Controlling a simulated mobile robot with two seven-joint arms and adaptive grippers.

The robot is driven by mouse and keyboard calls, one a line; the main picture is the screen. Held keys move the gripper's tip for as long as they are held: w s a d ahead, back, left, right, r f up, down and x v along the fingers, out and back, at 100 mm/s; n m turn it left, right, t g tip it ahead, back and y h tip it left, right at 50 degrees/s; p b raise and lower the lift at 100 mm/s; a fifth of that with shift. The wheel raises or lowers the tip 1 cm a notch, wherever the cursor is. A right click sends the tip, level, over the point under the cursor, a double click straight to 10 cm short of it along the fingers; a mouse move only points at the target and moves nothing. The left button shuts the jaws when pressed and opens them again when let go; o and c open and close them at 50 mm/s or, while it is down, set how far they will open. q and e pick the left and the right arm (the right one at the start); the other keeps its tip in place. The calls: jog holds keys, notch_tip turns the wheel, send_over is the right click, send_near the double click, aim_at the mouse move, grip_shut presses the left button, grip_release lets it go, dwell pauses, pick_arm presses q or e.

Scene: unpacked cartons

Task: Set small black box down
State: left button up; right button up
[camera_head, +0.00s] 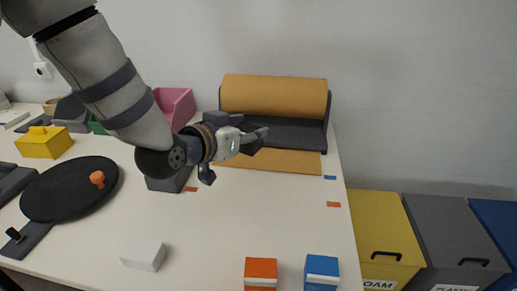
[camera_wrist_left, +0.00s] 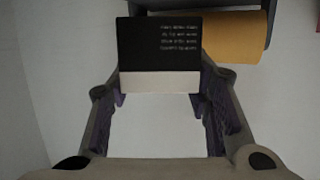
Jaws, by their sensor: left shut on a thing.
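The small black box (camera_wrist_left: 160,45) fills the space between the fingertips in the left wrist view; it has lines of pale print and a white band along its near edge. My left gripper (camera_wrist_left: 160,95) is shut on it from both sides. In the head view my left gripper (camera_head: 252,137) reaches over the table from the upper left, and the dark box (camera_head: 251,147) shows only partly at its fingers. I cannot tell exactly how high the box is above the table. My right gripper does not show.
A brown paper roll (camera_head: 275,95) on a dark holder stands behind. A grey box (camera_head: 168,181) is under my wrist. White (camera_head: 144,254), orange (camera_head: 261,273) and blue (camera_head: 321,271) boxes stand in front. A black turntable (camera_head: 70,195) is left; bins (camera_head: 380,225) are right. The table's middle is clear.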

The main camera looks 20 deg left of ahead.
pick_arm(q)
jog(key=w+a+f+b, duration=0.1)
jog(key=w+a+f, duration=0.1)
jog(key=w+f, duration=0.1)
jog(key=w+a+f+b, duration=0.1)
jog(key=w+a+f, duration=0.1)
jog(key=w, duration=0.3)
jog(key=w+a+f+b, duration=0.1)
jog(key=w+a+f, duration=0.1)
jog(key=w+f, duration=0.1)
jog(key=shift+w+f, duration=0.4)
jog(key=shift+f, duration=0.35)
jog(key=shift+w+a+f+b, duration=0.1)
jog(key=shift+f+b, duration=0.1)
jog(key=shift+f, duration=0.4)
jog(key=shift+w+a+f+b, duration=0.1)
jog(key=shift+w+f+b, duration=0.1)
jog(key=shift+f, duration=0.35)
jog(key=shift+w+f+b, duration=0.1)
jog(key=shift+f+b, duration=0.1)
jog(key=shift+f, duration=0.4)
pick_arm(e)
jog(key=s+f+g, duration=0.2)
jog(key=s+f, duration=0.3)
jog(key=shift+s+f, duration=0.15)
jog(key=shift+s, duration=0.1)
